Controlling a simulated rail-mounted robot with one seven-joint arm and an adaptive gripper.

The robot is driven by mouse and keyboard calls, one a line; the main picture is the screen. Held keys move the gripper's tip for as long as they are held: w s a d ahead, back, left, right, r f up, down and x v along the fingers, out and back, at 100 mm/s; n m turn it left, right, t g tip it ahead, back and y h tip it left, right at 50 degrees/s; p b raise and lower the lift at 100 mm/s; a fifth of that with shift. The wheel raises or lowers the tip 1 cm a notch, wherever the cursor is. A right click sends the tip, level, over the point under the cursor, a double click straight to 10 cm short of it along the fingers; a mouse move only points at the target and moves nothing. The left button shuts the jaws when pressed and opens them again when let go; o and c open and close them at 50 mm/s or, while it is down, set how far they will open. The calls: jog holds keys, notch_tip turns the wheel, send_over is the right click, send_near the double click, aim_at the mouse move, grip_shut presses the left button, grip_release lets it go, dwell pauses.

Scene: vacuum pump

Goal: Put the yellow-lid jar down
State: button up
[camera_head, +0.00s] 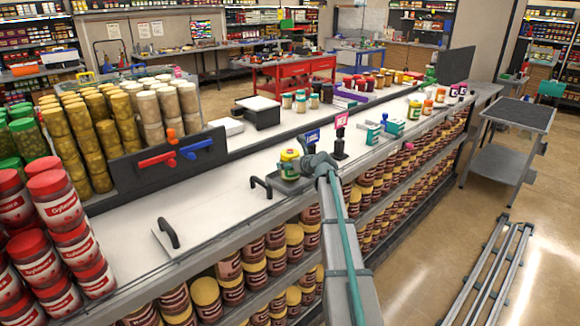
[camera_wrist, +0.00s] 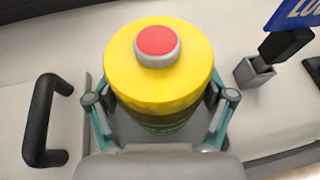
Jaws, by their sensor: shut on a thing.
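The yellow-lid jar (camera_wrist: 160,75) fills the middle of the wrist view, upright, with a red button-like disc on its yellow lid and a green body below. It also shows in the head view (camera_head: 290,163) at the counter's front edge. My gripper (camera_wrist: 160,112) has its two teal-jointed fingers on either side of the jar and is shut on it. In the head view my gripper (camera_head: 306,165) reaches the jar from the right. A grey plate or tray (camera_head: 290,186) lies under the jar. The jar's base is hidden, so contact cannot be told.
A black handle (camera_wrist: 45,120) stands on the white counter left of the jar. A blue sign on a black stand (camera_wrist: 285,48) is close on the right. Boxes (camera_head: 373,134) stand farther right. White counter (camera_head: 225,165) is clear to the left.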

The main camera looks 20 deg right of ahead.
jog(key=shift+f, duration=0.75)
jog(key=shift+f, duration=0.15)
jog(key=o, duration=1.5)
jog(key=shift+s+d+r, duration=0.1)
jog(key=shift+s+r, duration=0.1)
jog(key=shift+s, duration=0.25)
jog(key=b+v, duration=0.2)
jog(key=v, duration=0.9)
jog(key=shift+s, duration=0.1)
